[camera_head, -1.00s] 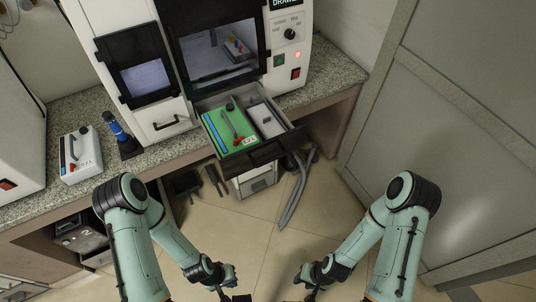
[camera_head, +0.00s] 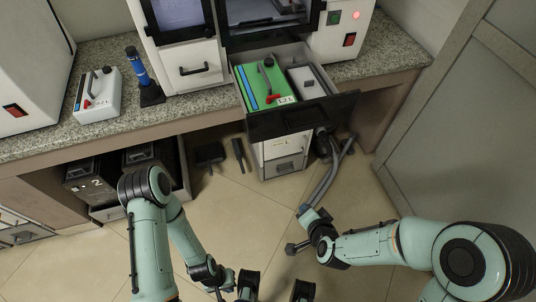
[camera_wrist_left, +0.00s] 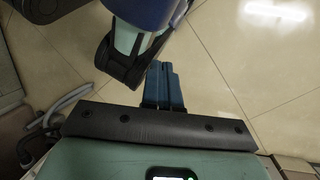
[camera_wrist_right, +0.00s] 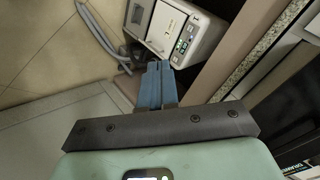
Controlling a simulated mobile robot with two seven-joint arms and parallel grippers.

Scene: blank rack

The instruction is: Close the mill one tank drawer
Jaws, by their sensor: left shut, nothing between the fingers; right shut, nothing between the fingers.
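The tank drawer (camera_head: 331,108) of the white machine is pulled out, its dark front facing me. In it sit a green-topped tank (camera_head: 262,85) with a handle and a grey box (camera_head: 309,82). My left gripper (camera_head: 222,290) is low at the bottom of the head view, well short of the drawer; its blue fingers (camera_wrist_left: 165,85) are together and empty. My right gripper (camera_head: 295,248) is below and in front of the drawer, apart from it. Its blue fingers (camera_wrist_right: 156,85) are together and empty in the right wrist view.
A white handled tank (camera_head: 97,97) and a blue-handled tool (camera_head: 145,78) stand on the granite counter (camera_head: 205,103). Below the drawer are a grey floor unit (camera_head: 285,160) and hoses (camera_head: 330,170). A grey panel wall (camera_head: 475,140) bounds the right.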

